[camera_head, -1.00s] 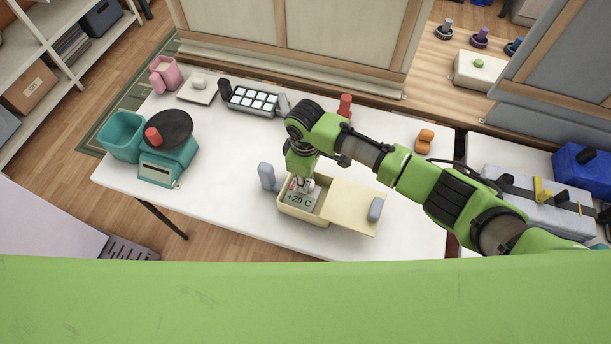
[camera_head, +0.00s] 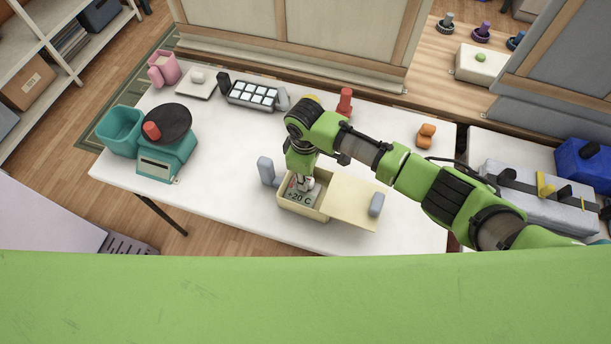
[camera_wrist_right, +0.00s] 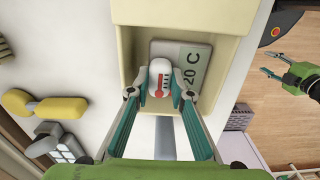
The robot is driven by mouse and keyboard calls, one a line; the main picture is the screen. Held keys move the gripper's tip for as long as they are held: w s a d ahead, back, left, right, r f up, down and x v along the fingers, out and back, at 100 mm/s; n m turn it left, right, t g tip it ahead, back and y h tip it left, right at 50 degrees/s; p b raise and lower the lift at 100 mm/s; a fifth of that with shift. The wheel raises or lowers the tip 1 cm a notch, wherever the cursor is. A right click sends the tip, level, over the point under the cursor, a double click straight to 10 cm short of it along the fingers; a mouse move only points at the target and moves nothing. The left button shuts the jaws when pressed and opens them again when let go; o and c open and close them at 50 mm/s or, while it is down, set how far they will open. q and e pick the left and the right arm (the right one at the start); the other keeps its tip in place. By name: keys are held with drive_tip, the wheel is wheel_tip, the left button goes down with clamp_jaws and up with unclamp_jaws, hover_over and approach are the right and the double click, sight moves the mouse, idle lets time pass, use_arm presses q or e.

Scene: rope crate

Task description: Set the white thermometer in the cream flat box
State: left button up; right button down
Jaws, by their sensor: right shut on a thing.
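The cream flat box (camera_head: 302,210) stands near the table's front edge, its cream lid (camera_head: 352,201) drawn to the right. A grey plate marked "+20 C" (camera_head: 298,196) lies in its open part. My right gripper (camera_head: 306,184) points down into this opening. In the right wrist view its fingers (camera_wrist_right: 160,84) are shut on the white thermometer (camera_wrist_right: 160,67), which has a red mark. My left gripper (camera_wrist_right: 267,63) shows open and empty at that view's right.
Grey handles stand at the box's left end (camera_head: 265,170) and on the lid (camera_head: 376,204). A teal scale (camera_head: 168,160), a tray of white squares (camera_head: 252,95), a red object (camera_head: 345,102) and an orange object (camera_head: 426,135) stand around.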

drive_tip(key=shift+f, duration=0.3)
drive_tip(key=c, duration=1.7)
unclamp_jaws()
wheel_tip(320, 180, up, 12)
